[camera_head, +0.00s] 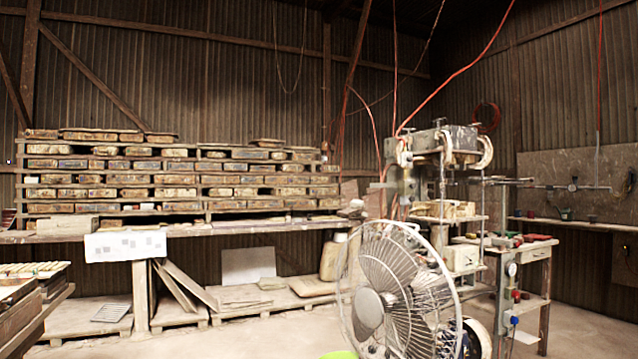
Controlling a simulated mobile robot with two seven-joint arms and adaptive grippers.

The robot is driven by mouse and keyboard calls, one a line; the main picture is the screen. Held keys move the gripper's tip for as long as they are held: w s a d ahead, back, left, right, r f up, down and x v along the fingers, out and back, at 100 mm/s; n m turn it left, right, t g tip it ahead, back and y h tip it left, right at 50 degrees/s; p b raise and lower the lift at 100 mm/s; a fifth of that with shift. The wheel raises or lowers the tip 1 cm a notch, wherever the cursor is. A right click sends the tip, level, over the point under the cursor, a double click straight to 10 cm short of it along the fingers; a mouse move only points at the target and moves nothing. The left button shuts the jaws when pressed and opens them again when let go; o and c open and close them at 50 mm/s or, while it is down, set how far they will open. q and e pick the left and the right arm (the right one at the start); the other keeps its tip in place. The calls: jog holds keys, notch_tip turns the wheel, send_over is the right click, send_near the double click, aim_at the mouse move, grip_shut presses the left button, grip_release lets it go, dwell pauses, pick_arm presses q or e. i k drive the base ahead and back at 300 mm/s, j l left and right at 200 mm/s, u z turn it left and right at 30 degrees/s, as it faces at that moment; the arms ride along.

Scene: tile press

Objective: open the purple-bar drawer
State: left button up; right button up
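I see no drawer with a purple bar in the head view. A small work table (525,243) at the right has a pale front panel (534,255) that may be a drawer, but no purple bar shows on it. Neither of my grippers is in view.
A large standing fan (385,295) fills the lower middle. A bright green object (340,355) is cut off by the bottom edge. Behind stand a shelf of stacked blocks (165,180) and a press machine (440,150). Bare floor (585,325) shows at the lower right.

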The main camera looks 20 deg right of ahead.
aim_at(291, 179)
jog(key=i+z, duration=0.1)
jog(key=i, duration=2.05)
jog(key=i+j, duration=0.15)
jog(key=i, duration=2.05)
jog(key=i+l+z, duration=0.25)
jog(key=i+z, duration=0.2)
jog(key=i, duration=0.25)
jog(key=i+z, duration=0.45)
jog(key=i, duration=0.25)
jog(key=i+j+z, duration=0.2)
jog(key=i+z, duration=0.25)
jog(key=i, duration=0.25)
